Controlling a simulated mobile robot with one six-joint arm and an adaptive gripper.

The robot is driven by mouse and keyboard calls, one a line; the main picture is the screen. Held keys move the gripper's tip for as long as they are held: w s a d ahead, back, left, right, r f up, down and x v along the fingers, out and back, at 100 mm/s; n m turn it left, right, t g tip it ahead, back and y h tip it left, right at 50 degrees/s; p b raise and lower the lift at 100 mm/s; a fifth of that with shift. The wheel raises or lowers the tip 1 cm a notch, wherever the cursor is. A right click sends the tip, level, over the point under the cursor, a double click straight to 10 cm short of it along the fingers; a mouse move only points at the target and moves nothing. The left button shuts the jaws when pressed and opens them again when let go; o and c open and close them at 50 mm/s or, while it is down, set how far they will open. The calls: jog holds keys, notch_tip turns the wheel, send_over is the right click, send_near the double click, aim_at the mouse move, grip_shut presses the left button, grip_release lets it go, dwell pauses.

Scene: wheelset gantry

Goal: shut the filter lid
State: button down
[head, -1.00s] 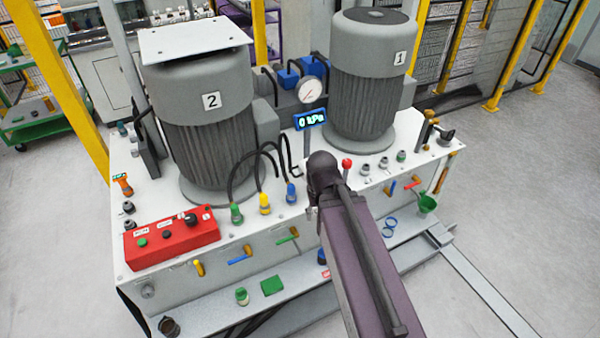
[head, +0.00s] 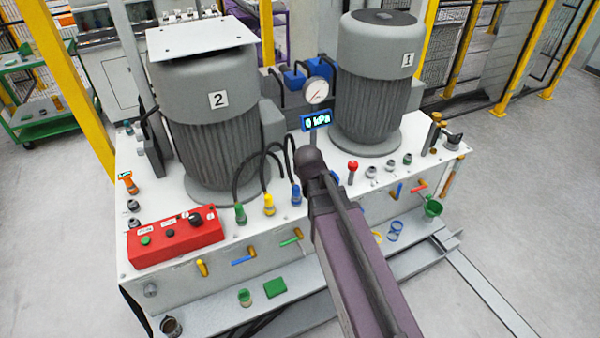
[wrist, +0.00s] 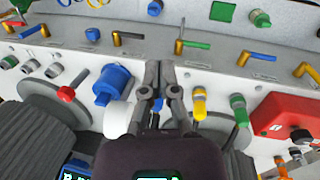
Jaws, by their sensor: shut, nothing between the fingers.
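A blue, ribbed round part (wrist: 112,83) beside a white cylinder (wrist: 118,118) shows in the wrist view, just left of my gripper; it looks like the filter with its lid, but I cannot tell how far the lid is open. In the head view my arm hides most of it, with a bit of blue (head: 335,177) at the arm's right edge. My gripper (wrist: 160,68) is shut and empty, above the bench top between the blue part and the yellow-collared connector (wrist: 199,104). No contact is clear. In the head view the gripper is hidden behind my arm.
A red-knobbed lever (head: 352,166) stands right of my arm. Hoses with green, yellow and blue connectors (head: 269,204) stand left of it. Motor 2 (head: 208,120), motor 1 (head: 375,85), a gauge (head: 317,91) and a red control box (head: 175,240) crowd the bench top.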

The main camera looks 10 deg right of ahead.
jog(key=w+a+r+n+t+h+b, duration=0.1)
jog(key=w+a+n+h, duration=0.3)
jog(key=w+n, duration=0.4)
jog(key=w+a+r+n+t+h+b, duration=0.1)
jog(key=w+a+n+h+b, duration=0.2)
jog(key=w+n, duration=0.5)
jog(key=w+a+h, duration=0.1)
jog(key=w+a, duration=0.1)
jog(key=shift+a+n+t+b, duration=0.3)
jog(key=shift+a+t, duration=0.05)
jog(key=shift+t, duration=0.05)
jog(key=shift+d+f, duration=0.15)
jog(key=shift+f, duration=0.05)
jog(key=shift+b+x, duration=3)
jog(key=shift+x, duration=1.75)
jog(key=shift+d+r, duration=0.1)
jog(key=shift+d, duration=0.1)
